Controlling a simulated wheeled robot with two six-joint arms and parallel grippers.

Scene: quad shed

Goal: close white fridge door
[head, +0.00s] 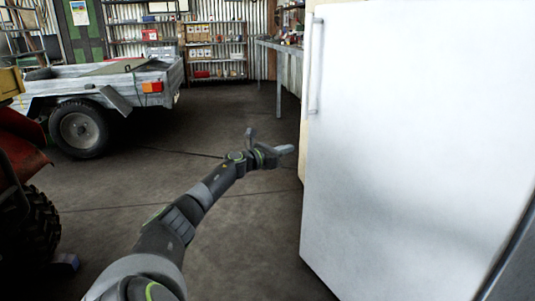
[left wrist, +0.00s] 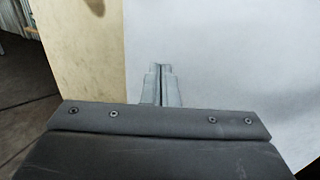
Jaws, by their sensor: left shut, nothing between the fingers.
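The white fridge door (head: 420,150) fills the right side of the head view, with a slim upright handle (head: 315,65) near its left edge. A cream surface (head: 303,150) shows just behind that edge; how far the door stands open is hard to tell. My left gripper (head: 288,149) is shut and empty, pointing right, just left of the door's edge in the picture. In the left wrist view its closed fingers (left wrist: 161,72) lie in front of a white surface (left wrist: 230,55), with a cream panel (left wrist: 85,50) to the left. Contact cannot be told. My right gripper is out of view.
A grey trailer (head: 100,88) stands at the back left, and a red vehicle with a knobbly tyre (head: 40,225) at the near left. Shelves (head: 215,50) and a workbench (head: 280,60) are at the back. The concrete floor between is clear.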

